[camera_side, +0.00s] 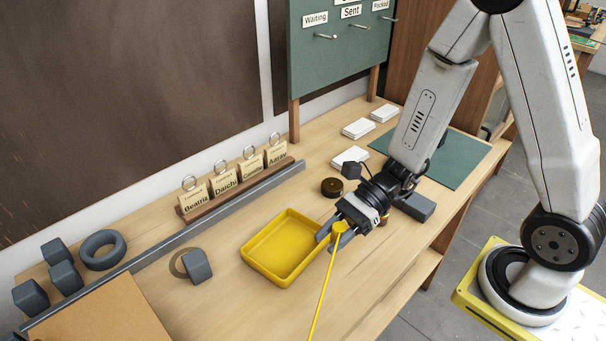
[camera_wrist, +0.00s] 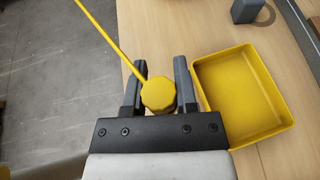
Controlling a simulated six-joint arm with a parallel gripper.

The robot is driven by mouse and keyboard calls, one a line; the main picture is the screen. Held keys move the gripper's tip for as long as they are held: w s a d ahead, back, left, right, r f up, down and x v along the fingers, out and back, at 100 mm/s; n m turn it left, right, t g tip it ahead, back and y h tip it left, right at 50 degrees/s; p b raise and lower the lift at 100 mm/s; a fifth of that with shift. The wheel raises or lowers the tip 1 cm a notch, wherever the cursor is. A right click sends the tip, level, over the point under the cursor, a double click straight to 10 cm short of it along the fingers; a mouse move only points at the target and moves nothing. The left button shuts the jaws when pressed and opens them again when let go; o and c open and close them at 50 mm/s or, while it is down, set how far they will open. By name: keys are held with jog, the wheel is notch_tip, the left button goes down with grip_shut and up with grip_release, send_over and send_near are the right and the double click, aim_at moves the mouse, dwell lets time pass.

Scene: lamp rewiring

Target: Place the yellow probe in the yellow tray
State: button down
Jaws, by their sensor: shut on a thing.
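The yellow probe has a thick ribbed yellow knob and a long thin yellow rod. My gripper (camera_side: 338,236) is shut on the knob, with one finger on each side; the knob of the yellow probe (camera_wrist: 158,94) shows between the fingertips (camera_wrist: 159,85) in the wrist view. In the side view the rod of the yellow probe (camera_side: 324,285) slants down past the front of the tray. The yellow tray (camera_side: 262,272) is shallow and empty, on the wooden table. It lies left of my gripper in the side view and right of it in the wrist view (camera_wrist: 286,108).
Dark grey blocks (camera_side: 196,266) and a grey ring (camera_side: 102,250) lie to the left. A grey rail (camera_side: 160,255) runs behind the tray, with name tags (camera_side: 238,175) on a wooden stand beyond. A dark round tin (camera_side: 332,187) stands behind my gripper. A green mat (camera_side: 455,158) lies at right.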

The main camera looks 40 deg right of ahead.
jog(key=shift+s+d, duration=0.1)
jog(key=shift+d, duration=0.1)
jog(key=w+a+f, duration=0.3)
jog(key=w+f, duration=0.1)
jog(key=w, duration=0.5)
send_over(271, 260)
jog(key=f, duration=0.3)
jog(key=s+f, duration=0.1)
jog(key=shift+d+f, duration=0.2)
jog(key=shift+f, duration=0.2)
jog(key=shift+w+a+f, duration=0.1)
jog(key=shift+w+f, duration=0.15)
jog(key=shift+f, duration=0.1)
jog(key=shift+w+f, duration=0.2)
jog(key=shift+w, duration=0.05)
jog(key=shift+f, duration=1.55)
